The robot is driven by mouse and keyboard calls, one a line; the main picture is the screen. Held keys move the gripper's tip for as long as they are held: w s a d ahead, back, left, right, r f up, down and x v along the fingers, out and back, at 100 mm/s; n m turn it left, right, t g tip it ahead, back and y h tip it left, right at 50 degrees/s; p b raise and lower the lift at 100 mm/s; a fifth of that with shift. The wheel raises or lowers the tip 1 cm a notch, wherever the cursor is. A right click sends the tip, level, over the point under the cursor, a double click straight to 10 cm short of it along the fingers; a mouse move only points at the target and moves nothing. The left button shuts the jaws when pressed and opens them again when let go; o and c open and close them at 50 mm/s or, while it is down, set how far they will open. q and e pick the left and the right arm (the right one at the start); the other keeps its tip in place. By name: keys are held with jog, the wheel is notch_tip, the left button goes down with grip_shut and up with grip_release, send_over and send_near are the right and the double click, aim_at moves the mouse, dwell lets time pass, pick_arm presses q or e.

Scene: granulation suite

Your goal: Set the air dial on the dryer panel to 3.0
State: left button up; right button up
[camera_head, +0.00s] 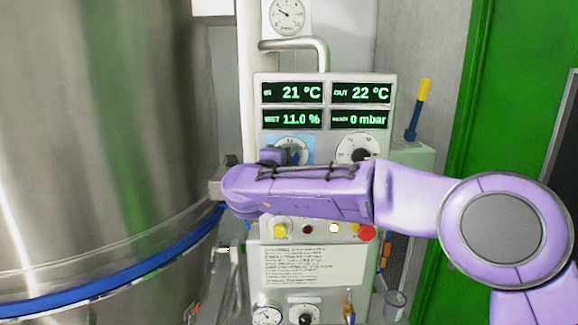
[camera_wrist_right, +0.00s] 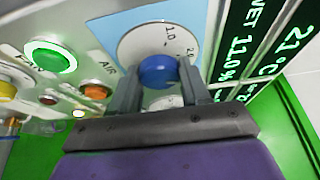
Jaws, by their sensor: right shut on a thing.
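The air dial (camera_head: 293,142) is a white disc on a light blue patch of the dryer panel (camera_head: 385,190), under the left displays. In the right wrist view its scale (camera_wrist_right: 135,42) shows beside a blue knob (camera_wrist_right: 158,71), with "1.0" legible near the top; the pointer's reading cannot be made out. My right gripper (camera_head: 284,156) reaches across the panel. In the right wrist view its two grey fingers (camera_wrist_right: 160,82) stand on either side of the blue knob, shut on it. My right arm hides part of the dial in the head view. My left gripper is not in view.
A second dial (camera_head: 358,147) with a black knob sits to the right. Displays (camera_head: 326,105) read 21 °C, 22 °C, 11.0 % and 0 mbar. Below are a yellow button (camera_head: 281,230) and a red button (camera_head: 367,232). A large steel vessel (camera_head: 100,130) stands close on the left.

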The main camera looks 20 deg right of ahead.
jog(key=shift+f+m+g+y+b, duration=0.1)
jog(key=shift+m+g+y+b, duration=0.2)
jog(key=shift+m+y+b, duration=0.7)
jog(key=shift+m+g+y+b, duration=0.2)
jog(key=shift+m+g+b, duration=0.1)
jog(key=shift+m, duration=1.3)
jog(key=o, duration=1)
jog(key=shift+o, duration=0.2)
